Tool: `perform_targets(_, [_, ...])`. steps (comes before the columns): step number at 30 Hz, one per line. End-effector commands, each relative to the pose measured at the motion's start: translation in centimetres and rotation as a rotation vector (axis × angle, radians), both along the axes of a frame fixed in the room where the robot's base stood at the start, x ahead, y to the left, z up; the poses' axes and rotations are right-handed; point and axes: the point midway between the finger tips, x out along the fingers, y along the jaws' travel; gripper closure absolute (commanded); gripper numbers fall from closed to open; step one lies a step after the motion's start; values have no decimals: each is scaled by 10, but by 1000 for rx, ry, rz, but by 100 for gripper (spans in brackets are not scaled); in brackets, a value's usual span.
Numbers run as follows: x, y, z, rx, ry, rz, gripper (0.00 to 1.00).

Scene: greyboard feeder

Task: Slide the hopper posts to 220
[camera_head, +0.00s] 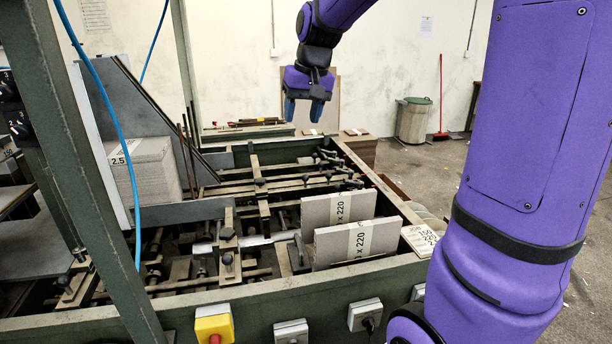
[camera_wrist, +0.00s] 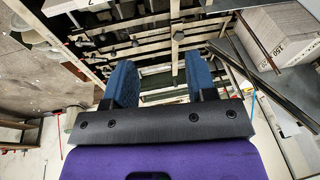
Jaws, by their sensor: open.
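My gripper (camera_head: 304,108) hangs above the far end of the green machine frame, its blue fingers apart with nothing between them. In the wrist view the open fingers (camera_wrist: 160,84) show over the machine's rails. The hopper posts appear to be the slim upright rods (camera_head: 187,152) beside the slanted guide plate at the left; I cannot tell their setting. Several bars with black knobs (camera_head: 227,258) lie across the rails. Two grey boards (camera_head: 356,242) with paper bands reading 220 stand upright at the front right. A job card (camera_head: 421,238) with 150 and 220 lies on the right edge.
A board stack (camera_head: 146,170) marked 2.5 stands at the left behind a green upright (camera_head: 85,150). A yellow-and-red switch box (camera_head: 214,325) is on the front side. A blue hose (camera_head: 118,130) hangs at the left. A bin (camera_head: 413,120) and red broom stand by the wall.

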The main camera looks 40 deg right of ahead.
Motion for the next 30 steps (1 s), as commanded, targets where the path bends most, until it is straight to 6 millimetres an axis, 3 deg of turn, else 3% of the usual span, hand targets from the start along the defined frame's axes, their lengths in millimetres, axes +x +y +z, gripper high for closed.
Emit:
perform_targets(1, [17,-11,-9,10,18,-19,49])
perform_targets(6, [64,-44,-36,44,59,-77,49])
perform_targets(15, [135,-109,-106,103,130,-178,49])
perform_targets(22, [164,-145,-151,134,163,-229,49])
perform_targets(30, [171,-153,-170,144,172,-243,49])
